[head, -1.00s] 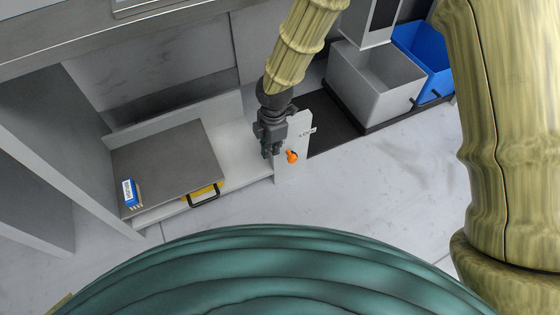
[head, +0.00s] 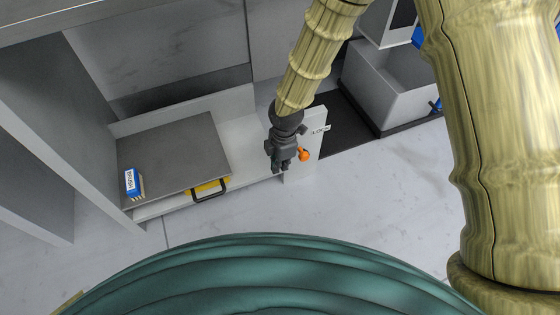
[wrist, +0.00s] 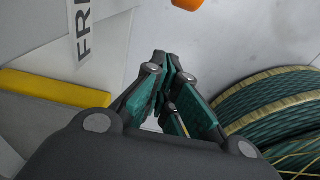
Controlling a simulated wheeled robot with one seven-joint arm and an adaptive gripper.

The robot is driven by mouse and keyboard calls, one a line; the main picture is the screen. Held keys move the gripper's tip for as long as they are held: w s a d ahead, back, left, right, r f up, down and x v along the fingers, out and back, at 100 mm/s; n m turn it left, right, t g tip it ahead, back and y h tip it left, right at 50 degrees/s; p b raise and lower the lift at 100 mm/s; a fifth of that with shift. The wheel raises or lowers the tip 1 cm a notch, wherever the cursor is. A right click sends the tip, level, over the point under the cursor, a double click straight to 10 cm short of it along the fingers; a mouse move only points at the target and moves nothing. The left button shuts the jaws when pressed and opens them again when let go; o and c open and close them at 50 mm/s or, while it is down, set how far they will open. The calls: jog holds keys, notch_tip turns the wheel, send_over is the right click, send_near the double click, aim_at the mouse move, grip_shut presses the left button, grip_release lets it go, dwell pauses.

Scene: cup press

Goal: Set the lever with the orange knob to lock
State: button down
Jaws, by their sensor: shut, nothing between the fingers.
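The orange knob (head: 304,154) shows in the head view on the white upright plate (head: 318,116), which bears a label reading "LOCK" near its top. The lever arm itself is hidden. My gripper (head: 278,172) is shut and empty, just left of the knob in the head view. In the wrist view the gripper (wrist: 166,60) points past a label starting "FR" (wrist: 82,35). A piece of the orange knob (wrist: 187,4) shows at the top edge there, apart from the fingertips.
A grey plate (head: 170,155) with a blue-and-white brush box (head: 131,182) lies at left. A yellow part with a black handle (head: 210,190) sits at its front edge. A grey bin (head: 385,85) stands on a black mat (head: 345,125) at right.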

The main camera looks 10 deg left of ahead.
aim_at(304, 155)
jog(key=shift+w+d+r+b, duration=0.35)
jog(key=shift+w+d+b, duration=0.15)
jog(key=shift+d, duration=0.3)
jog(key=shift+w+d+r+b, duration=0.35)
jog(key=shift+w+d, duration=0.1)
jog(key=shift+d, duration=0.35)
jog(key=shift+w+d+r+p, duration=0.1)
jog(key=shift+r+p, duration=0.1)
jog(key=shift+p, duration=0.5)
